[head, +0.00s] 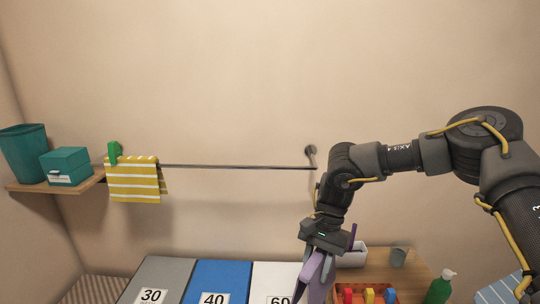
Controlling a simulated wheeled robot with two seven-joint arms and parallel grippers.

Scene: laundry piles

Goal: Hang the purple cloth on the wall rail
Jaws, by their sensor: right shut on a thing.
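The wall rail (235,166) runs level along the back wall, with a round wall mount at its right end. My right gripper (322,256) points down, below and just right of the rail's right end, and is shut on the purple cloth (316,278). The cloth hangs down from the jaws in front of the white bin, and its lower part is cut off by the picture's bottom edge. My left gripper is out of view.
A yellow-and-white striped cloth (134,180) hangs at the rail's left end by a green clip (114,152). A shelf (58,187) holds a teal basket (24,152) and teal box (67,165). Below are bins 30 (165,272), 40 (217,280), 60 (272,275) and a green bottle (440,288).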

